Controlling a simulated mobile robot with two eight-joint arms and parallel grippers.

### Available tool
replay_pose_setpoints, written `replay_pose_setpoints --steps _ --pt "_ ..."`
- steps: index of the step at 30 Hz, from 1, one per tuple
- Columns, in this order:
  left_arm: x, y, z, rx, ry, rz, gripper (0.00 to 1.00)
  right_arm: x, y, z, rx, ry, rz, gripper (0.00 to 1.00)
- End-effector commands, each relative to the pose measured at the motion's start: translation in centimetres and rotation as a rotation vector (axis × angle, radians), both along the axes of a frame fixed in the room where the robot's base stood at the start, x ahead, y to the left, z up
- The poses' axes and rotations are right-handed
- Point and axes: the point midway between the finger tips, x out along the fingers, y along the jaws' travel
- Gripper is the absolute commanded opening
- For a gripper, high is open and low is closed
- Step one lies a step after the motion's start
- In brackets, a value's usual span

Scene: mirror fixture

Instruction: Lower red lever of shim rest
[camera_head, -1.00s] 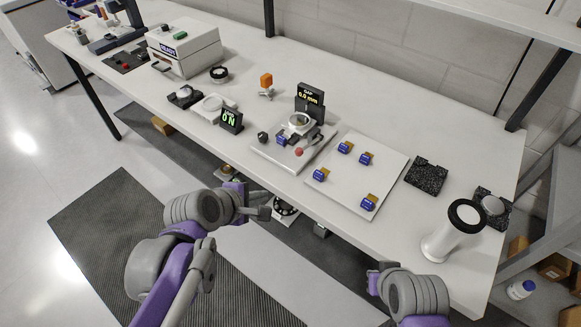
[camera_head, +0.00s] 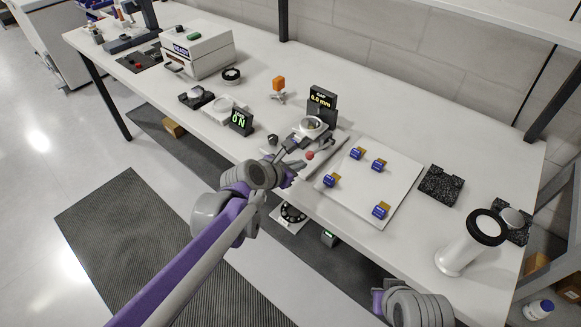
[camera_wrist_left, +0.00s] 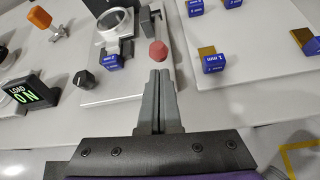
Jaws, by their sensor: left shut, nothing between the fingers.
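The red lever knob (camera_head: 310,155) stands at the front right of the shim rest fixture. It also shows in the left wrist view (camera_wrist_left: 158,51), just beyond my fingertips, with a grey lever bar behind it.
A white plate (camera_head: 395,195) with several blue shim blocks lies right of the fixture. A gap display (camera_head: 322,101) stands behind it. A load display (camera_head: 240,122) and a black knob (camera_wrist_left: 84,80) are to the left. A white cylinder (camera_head: 462,252) stands near the right front edge.

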Motion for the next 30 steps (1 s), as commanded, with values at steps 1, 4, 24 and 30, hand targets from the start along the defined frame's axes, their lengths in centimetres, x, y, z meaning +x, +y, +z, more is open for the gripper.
replay_pose_setpoints --steps 1,4,24,30 --pt "0.5 -0.3 -0.3 0.0 0.0 -0.001 0.0 0.0 0.0 0.0 0.0 0.0 0.0 0.0" --pt "1.0 -0.7 -0.8 0.0 0.0 -0.001 0.0 0.0 0.0 -0.1 0.0 0.0 0.0 0.0" --pt "1.8 -1.2 1.8 0.0 -0.001 -0.001 0.0 0.3 0.0 1.3 0.0 -0.005 0.0 0.0" --pt "2.1 -1.4 2.8 0.001 0.0 -0.001 0.0 0.3 0.0 1.6 0.0 -0.006 0.0 0.0"
